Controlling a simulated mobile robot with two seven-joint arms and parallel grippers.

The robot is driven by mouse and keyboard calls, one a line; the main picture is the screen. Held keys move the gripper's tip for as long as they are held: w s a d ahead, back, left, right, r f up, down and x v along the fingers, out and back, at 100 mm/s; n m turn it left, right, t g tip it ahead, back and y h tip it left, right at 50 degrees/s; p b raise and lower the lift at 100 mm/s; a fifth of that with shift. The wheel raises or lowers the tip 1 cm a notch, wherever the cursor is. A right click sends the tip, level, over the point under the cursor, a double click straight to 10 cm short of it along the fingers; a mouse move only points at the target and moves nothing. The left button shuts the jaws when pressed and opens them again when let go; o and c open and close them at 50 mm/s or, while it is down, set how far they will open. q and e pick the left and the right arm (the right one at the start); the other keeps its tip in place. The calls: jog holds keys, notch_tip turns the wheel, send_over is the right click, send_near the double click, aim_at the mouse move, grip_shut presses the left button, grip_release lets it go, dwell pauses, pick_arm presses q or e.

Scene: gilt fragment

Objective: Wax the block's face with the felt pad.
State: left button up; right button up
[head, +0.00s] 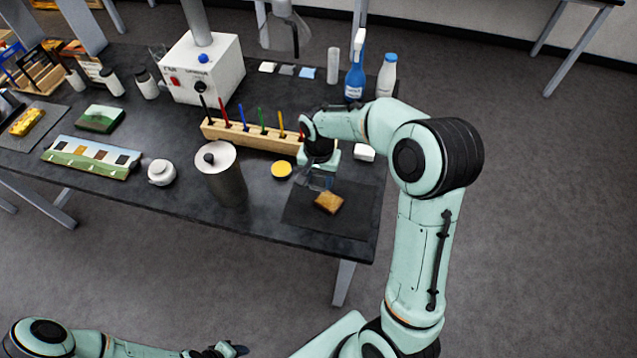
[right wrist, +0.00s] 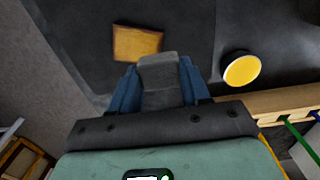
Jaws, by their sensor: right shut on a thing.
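The block (head: 329,203) is small and golden-brown, lying on a dark mat (head: 352,222) near the table's front right corner. In the right wrist view the block (right wrist: 138,43) is ahead of the fingers, its top face bare. My right gripper (head: 320,181) hangs just behind the block. Its blue fingers (right wrist: 159,88) are shut on a grey pad (right wrist: 158,72), which looks like the felt pad and seems apart from the block. A round yellow tin, perhaps wax (head: 281,170), stands left of the mat. My left gripper (head: 228,350) is low at the picture's bottom edge, away from the table.
A wooden rack (head: 255,137) with coloured tools stands behind the tin. A metal canister (head: 222,178) and a small white jar (head: 161,172) stand to the left. A white box (head: 364,153), a blue spray bottle (head: 355,68) and a white bottle (head: 387,75) are farther back.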

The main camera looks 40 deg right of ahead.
jog(key=shift+w+r+p, duration=0.25)
jog(key=shift+r+p, duration=0.15)
jog(key=shift+r, duration=0.55)
jog(key=shift+s+r, duration=0.15)
jog(key=shift+r, duration=0.8)
pick_arm(q)
jog(key=shift+w+a+r, duration=0.45)
jog(key=shift+w+r, duration=0.1)
jog(key=shift+w, duration=0.15)
